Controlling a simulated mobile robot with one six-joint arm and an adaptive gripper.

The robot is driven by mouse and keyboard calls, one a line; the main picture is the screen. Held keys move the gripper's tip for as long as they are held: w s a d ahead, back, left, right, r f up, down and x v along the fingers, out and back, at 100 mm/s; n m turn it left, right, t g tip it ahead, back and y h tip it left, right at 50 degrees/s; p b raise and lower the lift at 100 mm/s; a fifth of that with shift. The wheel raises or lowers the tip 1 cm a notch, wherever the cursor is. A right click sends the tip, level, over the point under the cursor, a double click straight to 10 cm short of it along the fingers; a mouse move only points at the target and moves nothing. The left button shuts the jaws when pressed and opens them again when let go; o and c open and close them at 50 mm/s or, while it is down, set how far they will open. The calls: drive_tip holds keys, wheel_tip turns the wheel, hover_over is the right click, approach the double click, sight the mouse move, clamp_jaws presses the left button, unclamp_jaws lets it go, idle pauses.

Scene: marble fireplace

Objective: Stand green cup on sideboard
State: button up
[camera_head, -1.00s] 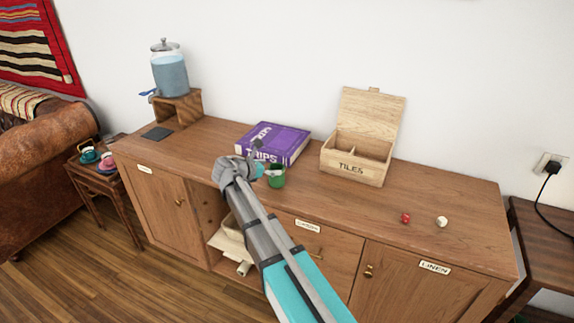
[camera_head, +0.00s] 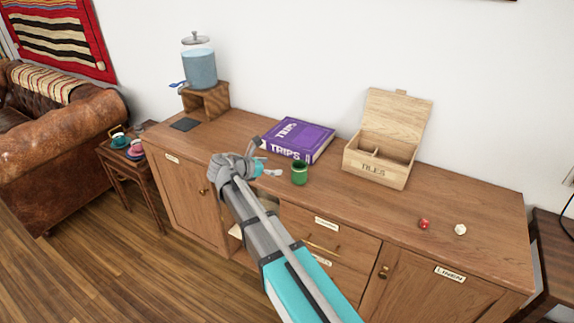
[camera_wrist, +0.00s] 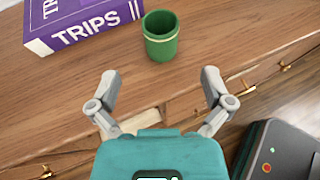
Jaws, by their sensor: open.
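The green cup (camera_head: 299,173) stands upright on the sideboard (camera_head: 420,190), just in front of the purple book's right side. In the wrist view the green cup (camera_wrist: 161,36) is beyond my fingertips, between their lines, with its open top showing. My gripper (camera_head: 262,168) is to the left of the cup in the head view. In the wrist view my gripper (camera_wrist: 158,78) has its two fingers spread wide with nothing between them. The cup and fingers are apart.
The purple book (camera_head: 298,138) lies behind the cup. A drink dispenser (camera_head: 199,68) stands at the left. Bare sideboard lies right of the cup.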

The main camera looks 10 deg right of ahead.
idle(0.4)
drive_tip(key=s+d+f+m+g+y, duration=0.5)
drive_tip(key=s+d+f+m, duration=0.3)
drive_tip(key=s+d+m, duration=0.45)
drive_tip(key=s+d+f+m+g+y, duration=0.1)
drive_tip(key=s+f+m+g+y, duration=0.1)
drive_tip(key=s+m+y, duration=0.4)
drive_tip(key=s+f+m, duration=0.1)
drive_tip(key=s+m, duration=0.3)
drive_tip(key=m, duration=0.2)
drive_tip(key=shift+f+y, duration=0.25)
drive_tip(key=shift+y, duration=0.05)
